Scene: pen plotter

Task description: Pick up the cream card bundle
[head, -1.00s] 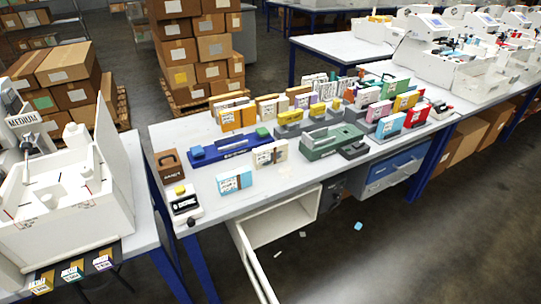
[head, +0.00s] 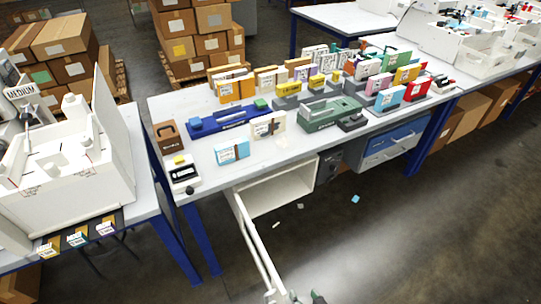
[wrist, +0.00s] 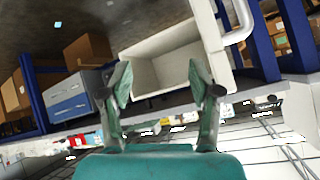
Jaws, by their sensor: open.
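A cream card bundle (head: 268,126) with a dark strap stands near the front of the middle table, between a light blue bundle and a green device. Other pale bundles stand farther back. My gripper (head: 305,297) shows only at the bottom edge of the head view, well in front of and below the tabletop. In the wrist view my gripper (wrist: 162,88) is open, with its two green fingers apart and nothing between them. I cannot make out the cream bundle in the wrist view.
A light blue bundle (head: 232,151), a blue device (head: 228,122) and a green device (head: 332,114) flank the cream bundle. Blue drawers (head: 393,146) hang at the right.

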